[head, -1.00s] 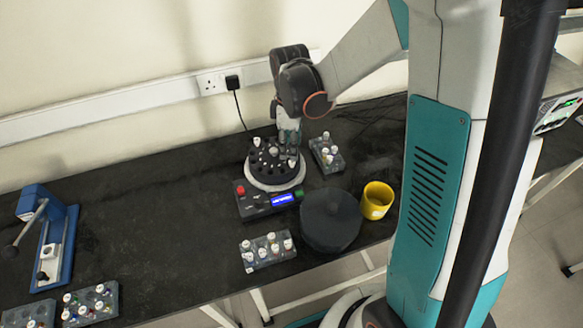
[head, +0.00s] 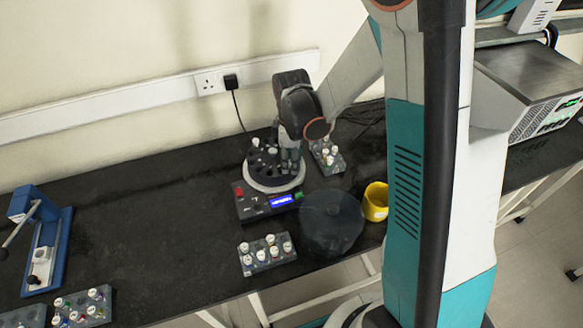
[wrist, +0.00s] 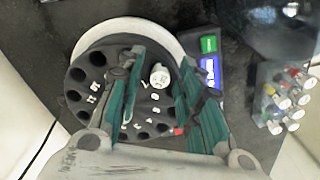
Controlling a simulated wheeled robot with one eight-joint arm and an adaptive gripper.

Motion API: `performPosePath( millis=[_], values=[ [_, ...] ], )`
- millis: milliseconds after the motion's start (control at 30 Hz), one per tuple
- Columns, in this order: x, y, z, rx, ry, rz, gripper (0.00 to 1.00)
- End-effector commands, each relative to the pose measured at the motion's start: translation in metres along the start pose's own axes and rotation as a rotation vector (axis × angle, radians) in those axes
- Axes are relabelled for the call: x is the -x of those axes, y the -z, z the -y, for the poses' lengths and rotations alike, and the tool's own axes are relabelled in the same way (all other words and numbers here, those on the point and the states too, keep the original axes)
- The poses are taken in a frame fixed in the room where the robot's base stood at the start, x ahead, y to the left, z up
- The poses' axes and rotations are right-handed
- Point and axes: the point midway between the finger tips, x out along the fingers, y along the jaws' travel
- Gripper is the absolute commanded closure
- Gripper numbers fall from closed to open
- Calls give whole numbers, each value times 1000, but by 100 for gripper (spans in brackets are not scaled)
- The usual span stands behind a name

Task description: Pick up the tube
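My gripper (wrist: 162,62) is open, with a green finger on each side of that cap and gaps between.
A tube rack (head: 328,157) stands close right of the rotor. The round dark lid (head: 332,220) and yellow cup (head: 376,202) are front right. Another rack (head: 266,255) is in front. A blue press (head: 48,250) stands far left; the bench between is clear.

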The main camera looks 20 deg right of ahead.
Motion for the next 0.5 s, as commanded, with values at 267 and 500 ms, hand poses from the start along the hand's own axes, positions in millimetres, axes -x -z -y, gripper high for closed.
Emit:
performPosePath(
  millis=[267, 500],
  values=[
    [0, 0, 0, 0, 0, 0, 94],
    [0, 0, 0, 0, 0, 0, 95]
  ],
)
